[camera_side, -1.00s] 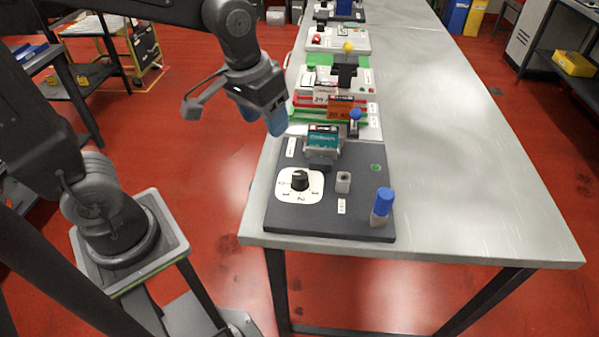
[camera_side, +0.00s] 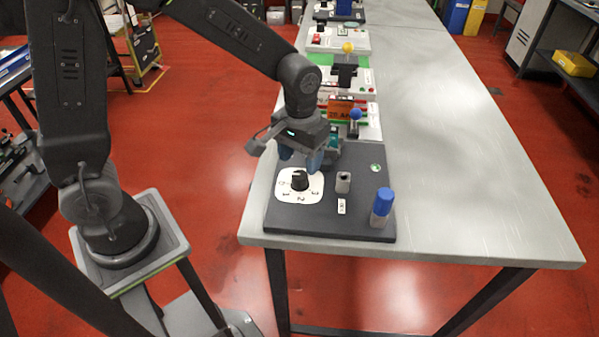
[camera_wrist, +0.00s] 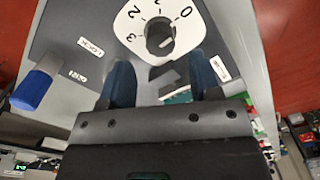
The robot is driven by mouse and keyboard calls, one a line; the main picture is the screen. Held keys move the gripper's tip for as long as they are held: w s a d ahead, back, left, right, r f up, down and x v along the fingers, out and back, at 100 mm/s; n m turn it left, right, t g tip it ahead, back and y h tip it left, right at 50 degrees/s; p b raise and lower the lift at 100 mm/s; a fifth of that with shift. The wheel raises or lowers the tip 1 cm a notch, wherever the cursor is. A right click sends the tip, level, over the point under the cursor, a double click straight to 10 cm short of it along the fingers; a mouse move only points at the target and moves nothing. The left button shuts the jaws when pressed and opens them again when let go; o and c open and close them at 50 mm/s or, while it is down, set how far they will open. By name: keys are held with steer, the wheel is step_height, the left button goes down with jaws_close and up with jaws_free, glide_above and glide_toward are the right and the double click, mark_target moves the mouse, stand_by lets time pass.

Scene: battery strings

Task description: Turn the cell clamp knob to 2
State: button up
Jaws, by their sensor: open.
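The cell clamp knob (camera_side: 300,180) is a black round knob on a white dial plate (camera_side: 288,195) with printed numbers, near the left of a dark board. In the wrist view the knob (camera_wrist: 160,38) sits among the numbers 0, 1, 2 and 3; I cannot tell which one its pointer faces. My gripper (camera_side: 300,162) is open, with blue fingers pointing down just above and behind the knob. In the wrist view my gripper (camera_wrist: 161,62) has its fingers apart, one to each side below the knob, with nothing between them. It does not appear to touch the knob.
A teal cell (camera_side: 335,140) behind is partly hidden by my gripper. More fixtures line the table's left side; the table's right side (camera_side: 460,150) is clear.

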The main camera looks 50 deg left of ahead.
mark_target(300, 174)
steer(key=shift+f, duration=0.6)
steer(key=shift+f, duration=1.75)
steer(key=c, duration=0.8)
steer(key=n, duration=0.5)
steer(key=shift+n, duration=0.4)
